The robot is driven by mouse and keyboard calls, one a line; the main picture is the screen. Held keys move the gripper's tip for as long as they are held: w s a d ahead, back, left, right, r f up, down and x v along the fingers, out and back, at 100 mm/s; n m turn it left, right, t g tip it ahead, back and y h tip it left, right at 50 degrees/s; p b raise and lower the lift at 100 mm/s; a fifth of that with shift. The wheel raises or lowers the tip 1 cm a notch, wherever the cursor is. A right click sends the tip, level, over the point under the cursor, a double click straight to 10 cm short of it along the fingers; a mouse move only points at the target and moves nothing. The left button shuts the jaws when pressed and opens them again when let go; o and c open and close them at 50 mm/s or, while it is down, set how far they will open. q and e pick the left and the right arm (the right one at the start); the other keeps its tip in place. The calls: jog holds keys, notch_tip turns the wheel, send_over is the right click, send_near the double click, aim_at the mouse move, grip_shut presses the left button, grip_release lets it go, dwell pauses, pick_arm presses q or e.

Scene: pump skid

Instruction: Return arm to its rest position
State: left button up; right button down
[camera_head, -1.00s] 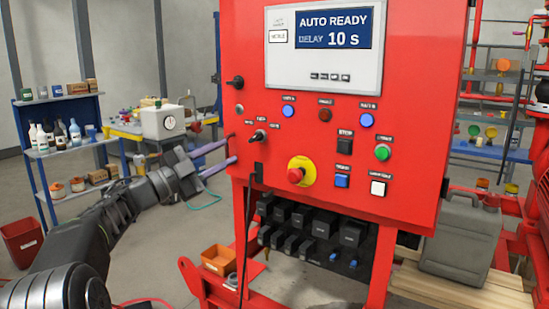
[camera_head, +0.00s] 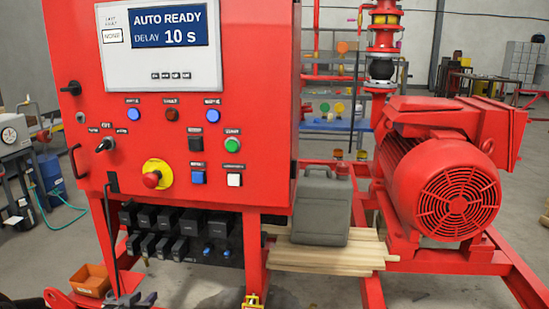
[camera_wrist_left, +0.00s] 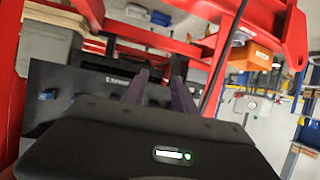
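My left gripper (camera_head: 132,300) shows as a dark shape at the bottom edge of the head view, below the red control panel (camera_head: 215,95) and its row of black connectors. In the left wrist view its two dark fingers (camera_wrist_left: 158,88) are apart with nothing between them. The skid's red frame and black connector block (camera_wrist_left: 90,80) are beyond them. The panel display (camera_head: 165,28) reads AUTO READY, DELAY 10 s. Most of my left arm is out of view, and my right gripper is not seen.
An orange bin (camera_head: 90,281) stands low at the left, near my left gripper; it also shows in the left wrist view (camera_wrist_left: 251,56). A grey jerrycan (camera_head: 322,207) stands on wooden planks (camera_head: 325,252). A red motor (camera_head: 440,175) is at the right. Red frame legs stand close by.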

pick_arm(q)
jog(key=s+d+f+n+g+h+p, duration=0.1)
jog(key=s+d+f+g+h+p, duration=0.35)
jog(key=s+d+f, duration=1.15)
jog(key=s+d+f+g, duration=0.2)
jog(key=s+d+g, duration=0.2)
jog(key=s+d, duration=0.5)
jog(key=s+d+f+g+h, duration=0.1)
jog(key=s+d+f+g, duration=0.2)
jog(key=s+d, duration=0.6)
jog(key=shift+s+f+m+g, duration=0.2)
jog(key=shift+s+m+g, duration=0.1)
jog(key=shift+s+g, duration=0.35)
jog(key=shift+s, duration=0.1)
